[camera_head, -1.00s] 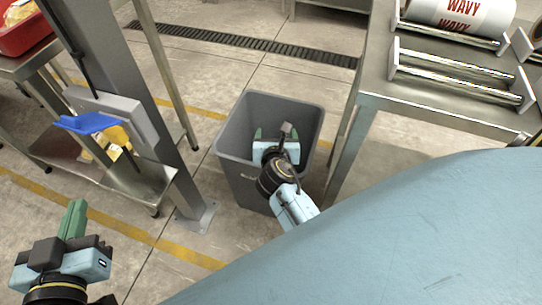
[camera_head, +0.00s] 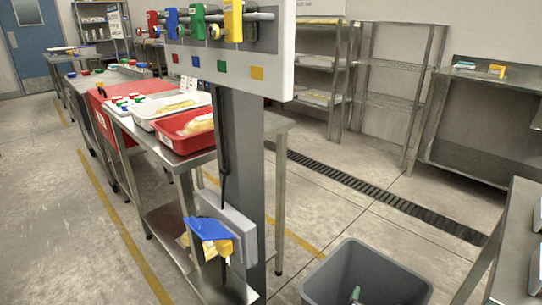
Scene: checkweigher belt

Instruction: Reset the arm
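Only a green tip (camera_head: 355,295) that looks like a finger of my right gripper shows in the head view, at the bottom edge. It is over or inside the grey bin (camera_head: 325,273). The rest of that gripper is cut off, so I cannot tell whether it is open or shut. My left gripper is out of view.
A grey post carries a panel (camera_head: 262,82) with several coloured handled tools. A blue item (camera_head: 208,228) hangs lower on it. A steel table with a red tray (camera_head: 172,138) and a white tray (camera_head: 150,116) stands left. Another steel table (camera_head: 512,235) is right.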

